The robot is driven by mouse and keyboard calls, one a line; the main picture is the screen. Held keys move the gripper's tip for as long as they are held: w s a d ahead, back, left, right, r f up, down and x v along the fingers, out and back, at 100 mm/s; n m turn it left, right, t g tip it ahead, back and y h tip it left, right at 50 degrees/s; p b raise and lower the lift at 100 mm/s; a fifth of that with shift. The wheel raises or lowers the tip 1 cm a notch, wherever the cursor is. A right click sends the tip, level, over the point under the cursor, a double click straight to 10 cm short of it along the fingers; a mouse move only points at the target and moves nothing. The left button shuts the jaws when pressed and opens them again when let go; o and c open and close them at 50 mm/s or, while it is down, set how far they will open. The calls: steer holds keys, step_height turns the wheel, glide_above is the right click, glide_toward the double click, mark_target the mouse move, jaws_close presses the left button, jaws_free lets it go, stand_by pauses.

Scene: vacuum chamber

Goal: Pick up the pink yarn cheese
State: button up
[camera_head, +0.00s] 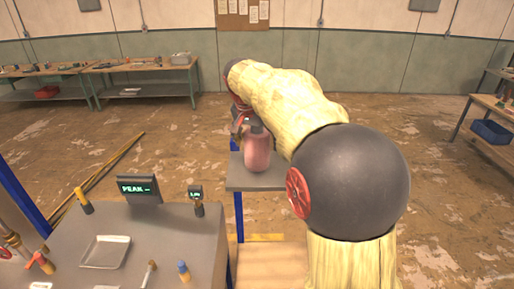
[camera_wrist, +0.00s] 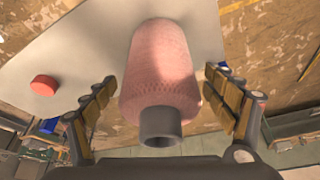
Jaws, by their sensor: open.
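The pink yarn cheese (camera_head: 257,150) is a pink wound cylinder on a grey core. In the head view it stands upright at the near part of a small grey table (camera_head: 240,183). In the wrist view the pink yarn cheese (camera_wrist: 163,70) lies between the two fingers, its grey core end towards the palm. My gripper (camera_wrist: 160,95) is open, with a gap between each finger and the yarn. In the head view my gripper (camera_head: 240,122) is partly hidden by my arm and close behind the yarn.
A red round object (camera_wrist: 44,85) lies on the table top beside the yarn. A grey workbench (camera_head: 180,240) with a display reading PEAK (camera_head: 138,188), a metal tray (camera_head: 105,252) and small tools stands at the front left. Wooden benches line the back left. Open floor lies between.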

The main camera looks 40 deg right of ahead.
steer(key=shift+f, duration=0.15)
steer(key=shift+c, duration=1.2)
steer(key=c, duration=1.3)
